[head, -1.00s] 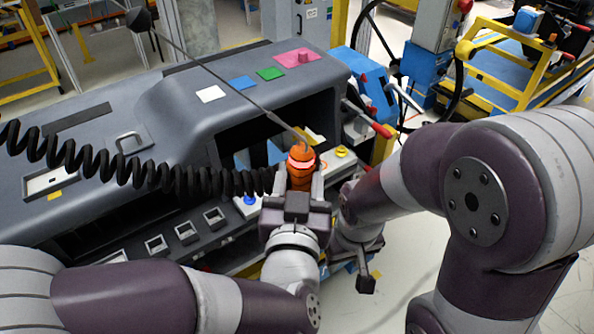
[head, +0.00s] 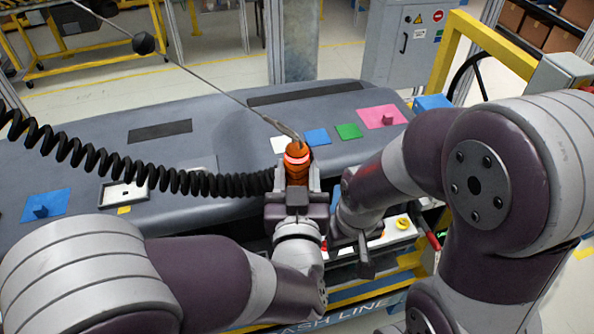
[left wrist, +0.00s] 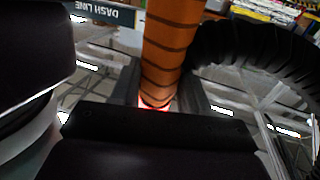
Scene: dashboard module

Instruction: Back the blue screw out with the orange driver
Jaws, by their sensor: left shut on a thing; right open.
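The orange driver (head: 297,165) is held upright in my left gripper (head: 297,178), in front of the dashboard module (head: 230,125). The gripper's fingers close on both sides of the driver. A cable runs up from its top, and a black coiled hose passes beside it. In the left wrist view the ribbed orange driver (left wrist: 168,50) stands between the fingers, with a red glow at its lower visible end. My right gripper (head: 362,255) is low, right of the left one, partly hidden by its own arm; I see nothing in it. I cannot make out the blue screw.
White (head: 283,144), blue (head: 317,137), green (head: 348,131) and pink (head: 381,116) pads lie on the dashboard top.

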